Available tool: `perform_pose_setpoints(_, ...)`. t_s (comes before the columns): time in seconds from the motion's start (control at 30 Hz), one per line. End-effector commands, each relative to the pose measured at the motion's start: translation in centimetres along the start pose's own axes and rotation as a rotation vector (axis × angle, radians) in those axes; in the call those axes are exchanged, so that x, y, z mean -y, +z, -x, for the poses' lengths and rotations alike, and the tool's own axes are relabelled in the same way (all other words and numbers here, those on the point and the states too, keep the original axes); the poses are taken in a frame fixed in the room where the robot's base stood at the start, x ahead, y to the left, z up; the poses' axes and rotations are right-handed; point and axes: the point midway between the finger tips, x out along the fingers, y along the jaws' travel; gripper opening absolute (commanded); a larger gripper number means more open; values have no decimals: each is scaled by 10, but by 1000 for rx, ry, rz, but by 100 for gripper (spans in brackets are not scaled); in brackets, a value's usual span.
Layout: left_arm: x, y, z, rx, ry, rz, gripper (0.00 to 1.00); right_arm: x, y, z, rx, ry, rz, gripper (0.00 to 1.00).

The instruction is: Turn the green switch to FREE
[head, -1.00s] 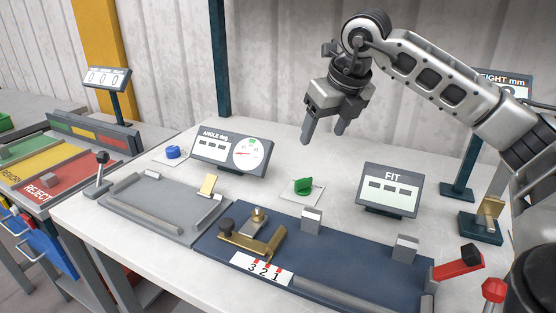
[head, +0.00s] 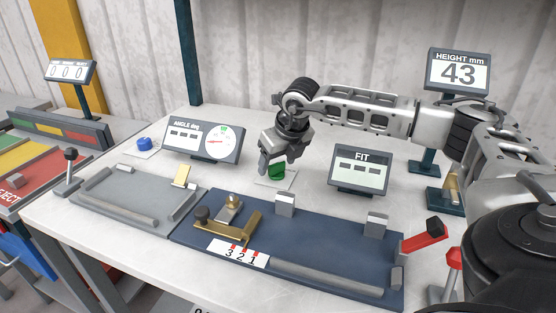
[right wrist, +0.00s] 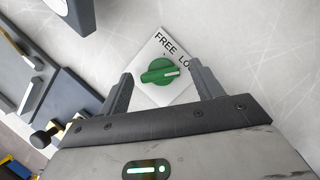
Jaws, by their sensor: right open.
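The green switch (head: 277,172) sits on a small white plate on the table, between the ANGLE display and the FIT display. In the right wrist view the green switch (right wrist: 158,72) shows its knob with a pale pointer mark turned toward the LOCK side; the word FREE is printed beside it, and the other word is partly hidden by a finger. My right gripper (head: 277,166) is open just above the switch. In the right wrist view its fingers (right wrist: 160,88) stand on either side of the knob, apart from it. My left gripper is not in view.
The ANGLE display (head: 203,141) stands left of the switch and the FIT display (head: 360,170) right. The blue fixture plate (head: 330,238) lies in front, with metal blocks. A blue knob (head: 144,144) is farther left. The HEIGHT display (head: 458,72) reads 43.

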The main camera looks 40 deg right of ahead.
Motion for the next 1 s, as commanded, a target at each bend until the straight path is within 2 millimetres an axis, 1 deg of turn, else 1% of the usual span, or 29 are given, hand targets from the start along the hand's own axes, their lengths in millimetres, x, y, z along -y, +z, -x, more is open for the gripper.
perform_pose_setpoints(0.1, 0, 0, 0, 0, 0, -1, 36, 0, 0, -3, 0, 0, 1, 65)
perform_pose_setpoints(0.3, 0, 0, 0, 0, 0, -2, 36, 0, 0, -3, 1, 0, 1, 65)
perform_pose_setpoints(0.33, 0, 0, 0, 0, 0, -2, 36, 0, 0, -3, 1, 0, 1, 60)
perform_pose_setpoints(0.37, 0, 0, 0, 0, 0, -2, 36, 0, 0, -3, 1, 0, 1, 52)
perform_pose_setpoints(0.4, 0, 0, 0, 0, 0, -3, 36, 0, 0, -3, 1, 0, 1, 40)
perform_pose_setpoints(0.47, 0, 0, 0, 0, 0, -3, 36, 0, 0, -3, 1, 0, 1, 24)
perform_pose_setpoints(0.5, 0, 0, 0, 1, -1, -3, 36, 0, 0, -3, 1, 0, 0, 20)
perform_pose_setpoints(0.77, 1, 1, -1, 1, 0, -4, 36, 0, 0, -3, 0, 6, 16, 21)
perform_pose_setpoints(1.0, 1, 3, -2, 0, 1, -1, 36, 1, 0, -3, 1, 45, 108, 21)
